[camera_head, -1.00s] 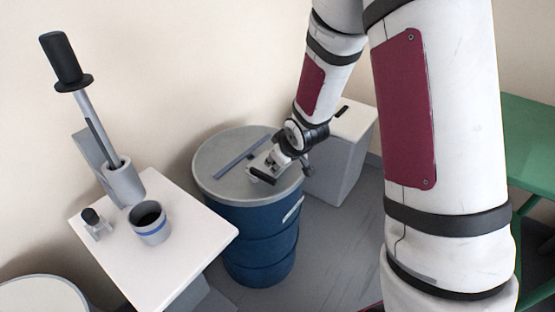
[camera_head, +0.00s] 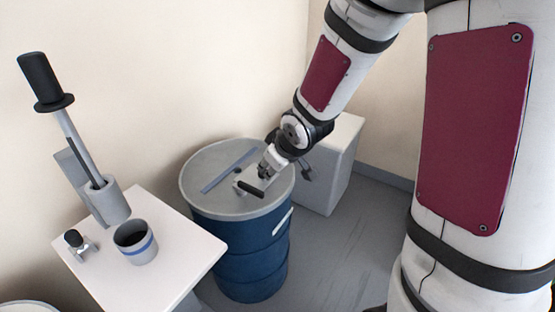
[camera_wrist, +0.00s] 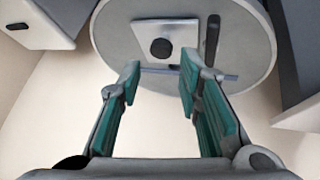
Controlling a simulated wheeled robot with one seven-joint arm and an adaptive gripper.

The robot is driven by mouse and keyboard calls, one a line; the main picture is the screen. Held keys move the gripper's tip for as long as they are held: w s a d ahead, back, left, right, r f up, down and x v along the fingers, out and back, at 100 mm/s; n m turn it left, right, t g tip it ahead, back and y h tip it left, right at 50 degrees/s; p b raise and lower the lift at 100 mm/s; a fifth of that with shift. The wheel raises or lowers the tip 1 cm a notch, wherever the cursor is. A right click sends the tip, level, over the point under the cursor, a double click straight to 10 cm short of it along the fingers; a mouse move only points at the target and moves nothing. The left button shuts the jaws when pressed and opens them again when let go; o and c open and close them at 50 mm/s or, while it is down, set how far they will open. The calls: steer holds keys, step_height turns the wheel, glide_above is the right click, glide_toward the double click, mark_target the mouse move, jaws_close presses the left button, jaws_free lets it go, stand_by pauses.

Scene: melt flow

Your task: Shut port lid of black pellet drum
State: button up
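The blue drum (camera_head: 238,255) has a grey top (camera_head: 207,170) and stands on the floor in the head view's middle. On its top are a pale square plate (camera_head: 247,178) and a black handle bar (camera_head: 250,190). In the wrist view, the plate (camera_wrist: 143,38) bears a dark round spot (camera_wrist: 161,48), and the handle (camera_wrist: 212,40) is beside it. I cannot tell whether the spot is a hole or a knob, nor the lid's exact angle. My gripper (camera_wrist: 160,72) is open and empty, its fingers apart near the plate; it also shows over the drum's right part (camera_head: 266,168).
A blue-grey bar (camera_head: 228,171) lies across the drum top. A white table (camera_head: 195,250) at left carries a blue-banded cup (camera_head: 137,250), a small black-topped item (camera_head: 75,242) and a black-handled tool in a holder (camera_head: 110,203). A grey-white box (camera_head: 335,175) stands behind right.

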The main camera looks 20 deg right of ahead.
steer(key=shift+v, duration=1.85)
steer(key=shift+s, duration=0.1)
